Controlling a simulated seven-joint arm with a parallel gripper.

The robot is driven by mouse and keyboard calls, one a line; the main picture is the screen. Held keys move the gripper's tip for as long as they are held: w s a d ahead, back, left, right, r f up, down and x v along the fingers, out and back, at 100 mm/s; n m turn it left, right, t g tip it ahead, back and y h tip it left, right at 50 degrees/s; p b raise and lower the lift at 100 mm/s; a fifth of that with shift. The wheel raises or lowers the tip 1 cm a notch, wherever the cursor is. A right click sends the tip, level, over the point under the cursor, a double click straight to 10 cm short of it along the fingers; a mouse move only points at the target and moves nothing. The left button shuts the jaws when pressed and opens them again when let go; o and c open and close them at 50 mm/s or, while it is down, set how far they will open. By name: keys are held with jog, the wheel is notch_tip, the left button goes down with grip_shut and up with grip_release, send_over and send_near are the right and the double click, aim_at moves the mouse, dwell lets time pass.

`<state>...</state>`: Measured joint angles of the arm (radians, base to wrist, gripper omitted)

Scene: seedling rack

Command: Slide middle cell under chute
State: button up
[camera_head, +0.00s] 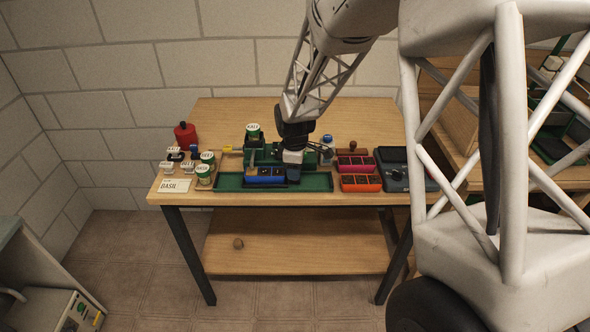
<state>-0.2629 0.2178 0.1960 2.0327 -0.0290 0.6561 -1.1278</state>
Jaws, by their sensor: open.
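My gripper (293,160) hangs down over the middle of the workbench. It is open, but its fingertips are small and partly hidden. It is at the right end of a blue cell tray (265,180); I cannot tell whether they touch. The blue tray has dark cells and sits in a long green track (229,183) along the front of the bench. A green stand (253,157), which appears to be the chute's, rises behind the blue tray, with a jar labelled KALE (253,130) on top. The chute's outlet and the middle cell's alignment are too small to tell.
Labelled jars (204,172), a BASIL card (175,186) and a red bottle (185,135) stand left. Pink (356,165) and orange (361,183) cell trays and a dark box (396,172) stand right. The right part of the green track is bare.

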aim_at(282, 171)
jog(key=shift+f, duration=0.4)
grip_shut()
jog(key=shift+a, duration=0.1)
jog(key=shift+a, duration=1.9)
grip_release()
jog(key=shift+r, duration=0.1)
